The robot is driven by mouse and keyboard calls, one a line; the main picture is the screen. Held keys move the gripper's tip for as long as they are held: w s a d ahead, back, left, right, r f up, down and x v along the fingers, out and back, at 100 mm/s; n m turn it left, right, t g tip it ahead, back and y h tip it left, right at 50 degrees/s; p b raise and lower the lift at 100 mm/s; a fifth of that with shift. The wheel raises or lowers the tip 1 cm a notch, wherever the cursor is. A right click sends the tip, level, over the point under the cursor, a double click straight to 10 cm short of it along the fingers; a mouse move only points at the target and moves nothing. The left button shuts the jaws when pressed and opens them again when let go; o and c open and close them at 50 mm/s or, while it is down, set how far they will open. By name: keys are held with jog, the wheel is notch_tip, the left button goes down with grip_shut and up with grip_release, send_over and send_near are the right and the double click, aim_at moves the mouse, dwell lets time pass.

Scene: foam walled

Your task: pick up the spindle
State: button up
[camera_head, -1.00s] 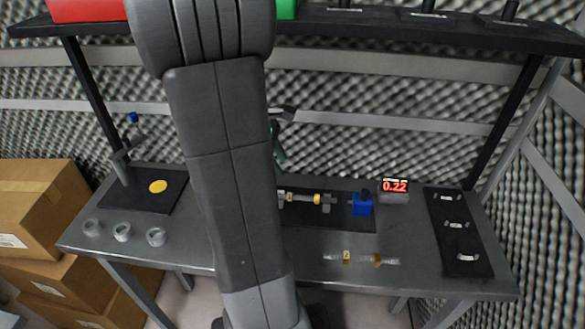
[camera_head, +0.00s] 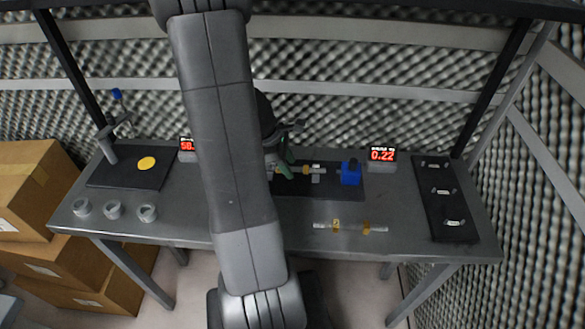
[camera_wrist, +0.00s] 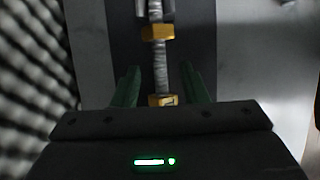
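A thin metal shaft with yellow collars (camera_head: 306,170) lies on the dark mat in line with a blue block (camera_head: 351,172). A similar shaft with yellow bands (camera_head: 350,226) lies at the table's front. I cannot tell by looks alone which is the spindle. My gripper (camera_head: 283,163) is at the left end of the mat shaft, partly hidden by my arm. In the wrist view, the green fingers of my gripper (camera_wrist: 160,87) are apart, one on each side of the shaft (camera_wrist: 159,58), with gaps between. The shaft's near end is hidden behind the gripper body.
A red display (camera_head: 382,155) stands behind the blue block. A black board (camera_head: 445,200) with small parts lies at the right. Bare table (camera_head: 275,229) lies in front.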

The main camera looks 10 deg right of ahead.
jog(key=shift+d+f, duration=0.15)
jog(key=shift+f, duration=0.35)
grip_shut()
notch_tip(320, 180, up, 10)
jog(key=shift+s, duration=0.15)
